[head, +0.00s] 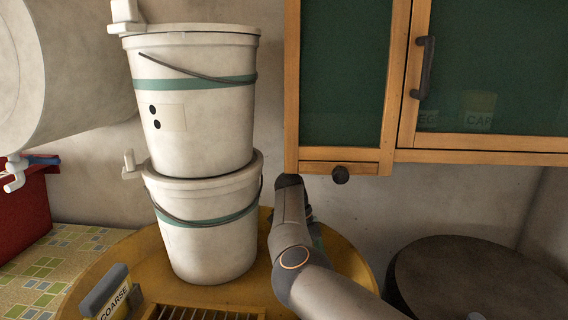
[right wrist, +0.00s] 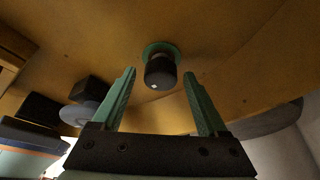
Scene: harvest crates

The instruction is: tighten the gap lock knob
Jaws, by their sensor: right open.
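In the right wrist view a small dark knob (right wrist: 160,73) with a pale mark sits on a green round collar (right wrist: 158,48), fixed to a yellow-brown surface. I take it to be the gap lock knob. My right gripper (right wrist: 157,82) is open, its green fingers on either side of the knob. The knob lies at about the level of the fingertips; I see no finger touching it. In the head view my right arm comes in from the bottom right and hides most of the gripper and the knob. My left gripper is not in view.
Two stacked white buckets (head: 197,110) stand on the round yellow top (head: 120,262), beside a COARSE label (head: 115,303) and a slatted grate (head: 200,313). A green-paned wooden cabinet (head: 350,155) hangs above my arm. A dark round drum top (head: 480,270) is at right.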

